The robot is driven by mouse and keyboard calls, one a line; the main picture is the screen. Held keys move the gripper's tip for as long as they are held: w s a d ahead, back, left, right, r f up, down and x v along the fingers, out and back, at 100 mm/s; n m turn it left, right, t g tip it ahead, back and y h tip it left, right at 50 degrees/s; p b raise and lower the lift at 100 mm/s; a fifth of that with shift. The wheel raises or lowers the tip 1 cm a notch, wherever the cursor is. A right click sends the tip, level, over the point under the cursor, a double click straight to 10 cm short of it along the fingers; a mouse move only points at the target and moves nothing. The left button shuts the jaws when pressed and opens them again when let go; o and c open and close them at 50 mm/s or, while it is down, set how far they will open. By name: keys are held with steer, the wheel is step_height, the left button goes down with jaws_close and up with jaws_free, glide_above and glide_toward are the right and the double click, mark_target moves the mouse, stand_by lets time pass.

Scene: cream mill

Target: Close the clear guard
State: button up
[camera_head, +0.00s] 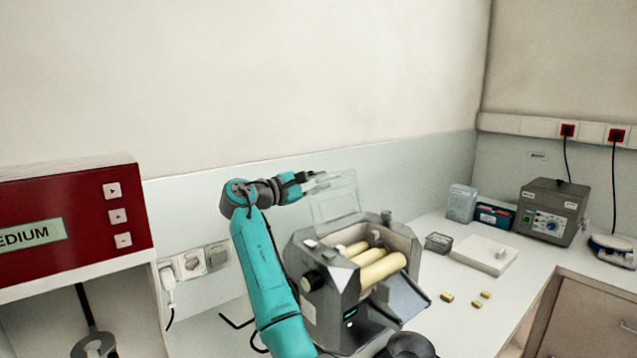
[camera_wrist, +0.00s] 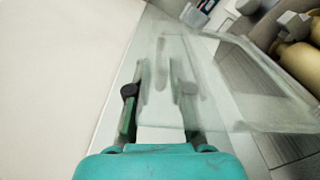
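The clear guard (camera_head: 335,203) stands raised, tilted up above the open top of the grey mill (camera_head: 328,295). Cream-coloured rollers (camera_head: 380,268) lie exposed below it. My gripper (camera_head: 318,181) is at the guard's upper left edge in the head view. In the wrist view the clear guard (camera_wrist: 235,100) spans the middle and right, and my gripper (camera_wrist: 158,72) has its two fingers apart. The right finger shows through the clear panel, the left one lies outside its edge. Whether a finger touches the guard I cannot tell.
A red-fronted machine (camera_head: 75,215) stands at the left. The wall is close behind the mill.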

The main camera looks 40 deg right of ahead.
jaws_close()
